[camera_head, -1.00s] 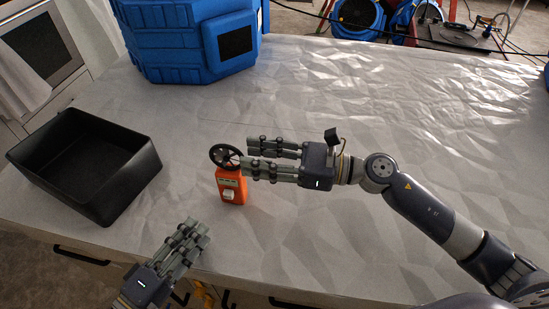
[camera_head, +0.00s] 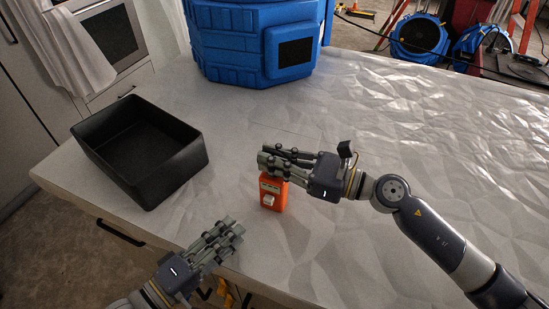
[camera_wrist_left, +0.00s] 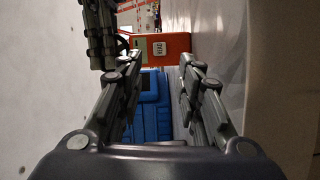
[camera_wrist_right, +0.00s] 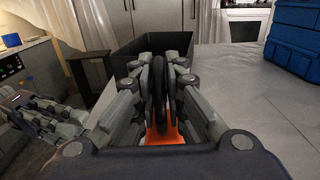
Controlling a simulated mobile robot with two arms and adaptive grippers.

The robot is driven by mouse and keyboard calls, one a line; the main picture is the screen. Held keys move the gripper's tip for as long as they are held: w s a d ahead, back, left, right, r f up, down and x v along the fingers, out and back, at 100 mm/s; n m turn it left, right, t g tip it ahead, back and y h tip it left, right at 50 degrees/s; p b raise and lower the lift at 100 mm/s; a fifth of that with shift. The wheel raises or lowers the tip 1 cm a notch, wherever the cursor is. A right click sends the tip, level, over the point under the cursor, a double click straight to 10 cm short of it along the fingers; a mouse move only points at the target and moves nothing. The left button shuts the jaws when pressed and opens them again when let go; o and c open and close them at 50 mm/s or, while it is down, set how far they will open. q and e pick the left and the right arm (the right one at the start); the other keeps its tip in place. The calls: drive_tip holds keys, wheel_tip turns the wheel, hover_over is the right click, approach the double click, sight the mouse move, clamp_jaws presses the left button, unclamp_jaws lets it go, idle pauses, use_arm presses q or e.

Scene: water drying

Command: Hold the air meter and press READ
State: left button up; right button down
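The air meter (camera_head: 273,196) has an orange body with a pale button and a small display. It stands upright on the table, and its black fan wheel (camera_wrist_right: 160,85) is at the top. My right gripper (camera_head: 270,164) is shut on the fan wheel, with fingers on both sides of it in the right wrist view; they hide most of the wheel in the head view. My left gripper (camera_head: 222,240) is open and empty, lower left of the meter and apart from it. The left wrist view shows the meter (camera_wrist_left: 165,47) beyond the open fingers. The button's lettering is too small to read.
A black open bin (camera_head: 190,163) stands on the table to the left. A big blue machine (camera_head: 225,45) stands at the back. The pale, crinkled tabletop (camera_head: 390,125) is free to the right of my right gripper. The table's front edge is close to my left gripper.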

use_arm(q)
clamp_jaws()
idle(1.2)
